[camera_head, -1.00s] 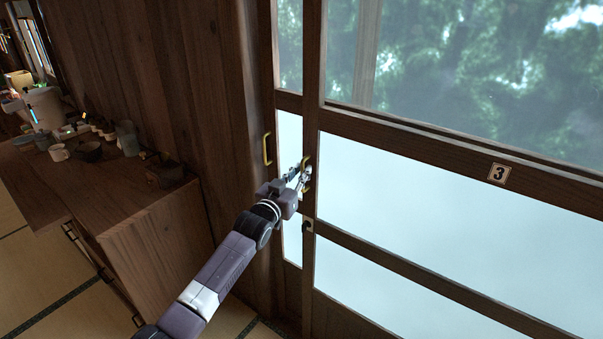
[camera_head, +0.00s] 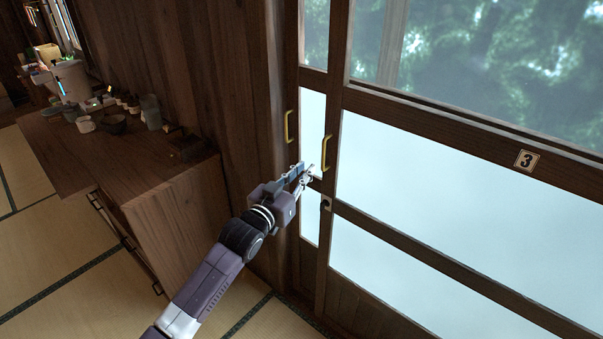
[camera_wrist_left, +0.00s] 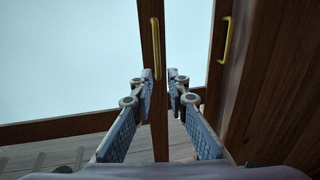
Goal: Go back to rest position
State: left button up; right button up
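My left gripper (camera_head: 306,173) reaches up from the bottom left of the head view to the sliding glass door. Its two fingers stand apart with nothing held between them, as the left wrist view (camera_wrist_left: 160,86) shows. A brass handle (camera_head: 326,153) on the door's dark wooden stile is just above and right of the fingertips. In the left wrist view the same handle (camera_wrist_left: 156,48) appears beyond the fingertips. A second brass handle (camera_head: 288,126) is on the wood further left. My right gripper is not in view.
The glass door (camera_head: 440,190) with a number 3 plate (camera_head: 527,160) fills the right side. A wooden cabinet (camera_head: 165,215) with several cups and pots on top stands left of my arm. Tatami floor (camera_head: 60,290) is clear at the lower left.

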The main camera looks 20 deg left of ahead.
pick_arm(q)
jog(key=shift+s, duration=0.4)
jog(key=s+a+f+g+y, duration=0.1)
jog(key=s+f+g, duration=0.1)
jog(key=f, duration=0.9)
jog(key=s+a+f+g+y, duration=0.1)
jog(key=s+f+g, duration=0.1)
jog(key=f, duration=0.9)
jog(key=s+f+g, duration=0.2)
jog(key=s+f, duration=0.5)
jog(key=f, duration=0.3)
jog(key=s+f+g, duration=0.2)
jog(key=s+f, duration=0.5)
jog(key=f, duration=0.4)
jog(key=s+f+g, duration=0.2)
jog(key=s+f, duration=0.5)
jog(key=s, duration=0.3)
jog(key=s+f+g, duration=0.3)
jog(key=s+f, duration=0.5)
jog(key=s, duration=0.2)
jog(key=s+d+f+g, duration=0.1)
jog(key=s+f+g, duration=0.1)
jog(key=s, duration=0.9)
jog(key=s+d+f+g, duration=0.1)
jog(key=s+f, duration=0.3)
jog(key=s, duration=0.8)
jog(key=shift+d+m+g+y, duration=0.25)
jog(key=shift+m+g+y, duration=0.15)
jog(key=shift+w+f, duration=0.1)
